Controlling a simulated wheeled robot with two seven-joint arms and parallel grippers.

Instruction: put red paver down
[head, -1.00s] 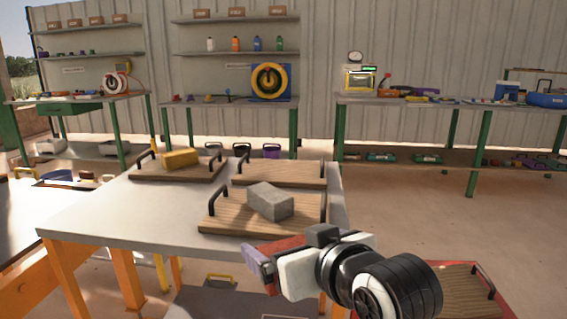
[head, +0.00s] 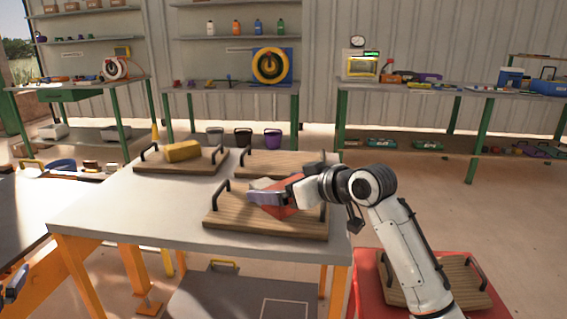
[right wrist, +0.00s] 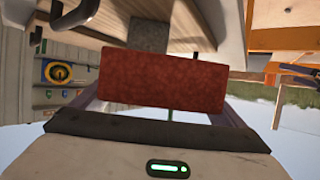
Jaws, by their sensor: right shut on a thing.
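The red paver (head: 284,211) is held in my right gripper (head: 266,198), whose jaws are shut on it. In the head view the paver is partly hidden by the jaw, over the front wooden board (head: 235,222) with black handles. In the right wrist view the red paver (right wrist: 160,82) spans the jaws. The grey paver (head: 261,183) lies on that board, mostly hidden behind my gripper; it also shows in the right wrist view (right wrist: 149,37), just beyond the red one. I cannot tell whether the red paver touches it or the board. My left gripper does not show.
A yellow paver (head: 182,151) lies on the back left board (head: 150,166). The back right board (head: 262,162) looks empty. All stand on a pale table (head: 110,212). Another handled board (head: 462,289) lies on a red surface (head: 366,275) at the lower right.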

